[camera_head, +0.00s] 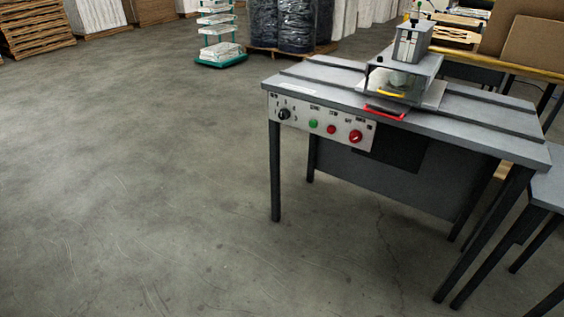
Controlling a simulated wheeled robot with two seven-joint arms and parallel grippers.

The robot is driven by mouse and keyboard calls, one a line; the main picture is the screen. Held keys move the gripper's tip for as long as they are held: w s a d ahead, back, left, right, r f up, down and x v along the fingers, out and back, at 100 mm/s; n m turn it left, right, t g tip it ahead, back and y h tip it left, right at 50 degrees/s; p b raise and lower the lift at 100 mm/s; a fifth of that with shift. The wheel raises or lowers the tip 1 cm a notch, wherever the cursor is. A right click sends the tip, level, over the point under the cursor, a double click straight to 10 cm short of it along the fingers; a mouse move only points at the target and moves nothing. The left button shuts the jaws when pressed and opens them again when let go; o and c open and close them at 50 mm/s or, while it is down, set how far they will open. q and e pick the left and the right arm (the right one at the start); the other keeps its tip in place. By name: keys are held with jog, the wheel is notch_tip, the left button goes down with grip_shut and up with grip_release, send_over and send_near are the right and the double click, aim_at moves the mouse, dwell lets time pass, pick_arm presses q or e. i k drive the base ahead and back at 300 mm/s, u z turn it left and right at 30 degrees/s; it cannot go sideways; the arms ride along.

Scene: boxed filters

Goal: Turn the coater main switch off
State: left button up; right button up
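The coater (403,72) is a grey machine on a grey metal table (480,118) at the right of the head view. A white control panel (340,136) hangs on the table's front left edge. It carries a black rotary knob (283,114) at its left end, a green button (313,124), a small red button (331,129) and a larger red rotary switch (355,136) at its right end. The labels are too small to read surely, and the switch's setting is not clear. Neither of my grippers shows in the view.
Open concrete floor (140,180) fills the left and front. A second grey table (547,188) stands at the right edge. Behind are a green-based rack (221,60), black-wrapped rolls (297,27), stacked pallets (35,28) and cardboard boxes (534,45).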

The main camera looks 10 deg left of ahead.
aim_at(355, 136)
jog(key=u, duration=1.4)
jog(key=i, duration=2)
jog(key=z, duration=1.4)
jog(key=i, duration=0.85)
jog(key=z, duration=0.95)
